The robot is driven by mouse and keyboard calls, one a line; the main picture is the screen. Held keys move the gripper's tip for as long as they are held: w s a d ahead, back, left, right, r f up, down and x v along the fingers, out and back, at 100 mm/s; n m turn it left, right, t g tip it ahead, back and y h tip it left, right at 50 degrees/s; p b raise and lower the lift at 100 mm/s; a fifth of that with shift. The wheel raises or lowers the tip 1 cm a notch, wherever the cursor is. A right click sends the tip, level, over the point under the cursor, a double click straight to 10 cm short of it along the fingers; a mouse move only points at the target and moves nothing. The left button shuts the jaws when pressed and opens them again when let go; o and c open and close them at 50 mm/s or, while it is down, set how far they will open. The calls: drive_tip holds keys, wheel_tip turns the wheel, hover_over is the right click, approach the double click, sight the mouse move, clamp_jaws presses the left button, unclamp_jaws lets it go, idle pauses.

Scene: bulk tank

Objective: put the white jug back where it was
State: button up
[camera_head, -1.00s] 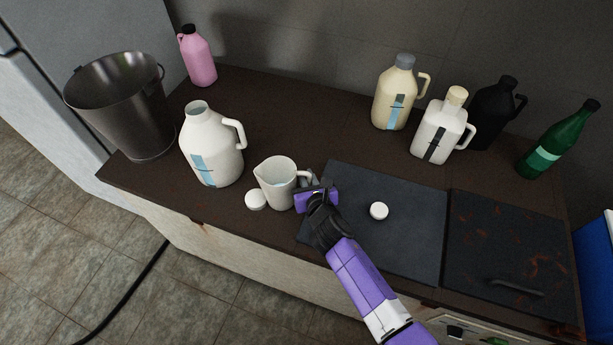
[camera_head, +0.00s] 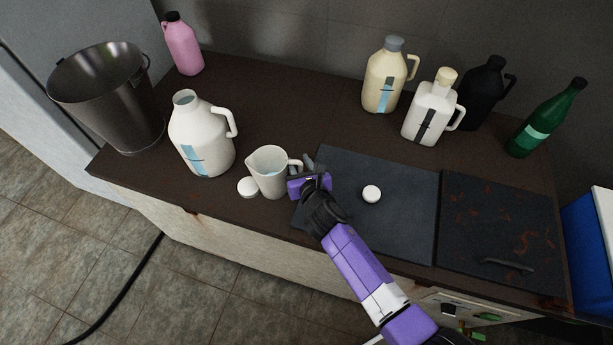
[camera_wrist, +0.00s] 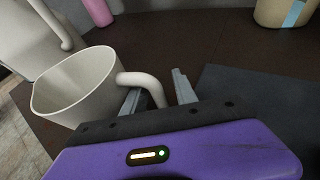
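A small white pouring jug (camera_head: 268,176) stands upright on the dark counter, its handle towards my gripper (camera_head: 307,166). In the wrist view the jug (camera_wrist: 78,90) is at the left, and its handle reaches between the two fingers of my gripper (camera_wrist: 158,95). The fingers are apart, with a gap between the handle and the right finger. A larger white jug (camera_head: 204,142) with a blue label stands uncapped to the left. Another white jug (camera_head: 427,122) with a black label and cream cap stands at the back right. The pictures do not settle which the task means.
One white cap (camera_head: 247,187) lies by the pouring jug, another (camera_head: 371,194) on the dark panel (camera_head: 400,220). A steel bucket (camera_head: 105,100) stands left. A pink bottle (camera_head: 184,48), cream jug (camera_head: 381,85), black jug (camera_head: 482,98) and green bottle (camera_head: 540,125) stand behind. The back middle is clear.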

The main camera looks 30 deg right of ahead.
drive_tip(key=v, duration=1.1)
drive_tip(key=shift+s+f, duration=0.1)
drive_tip(key=shift+s, duration=0.05)
drive_tip(key=s+r+m+y, duration=0.1)
drive_tip(key=s+r+m, duration=0.1)
drive_tip(key=s+m, duration=0.75)
drive_tip(key=s+r+m+y, duration=0.2)
drive_tip(key=s+m, duration=0.5)
drive_tip(key=s, duration=0.5)
drive_tip(key=s+r+m+t, duration=0.1)
drive_tip(key=s+r+m, duration=1)
drive_tip(key=r+m, duration=0.3)
drive_tip(key=m, duration=0.3)
drive_tip(key=shift+s+r, duration=0.2)
drive_tip(key=shift+s, duration=0.1)
drive_tip(key=shift+a, duration=0.1)
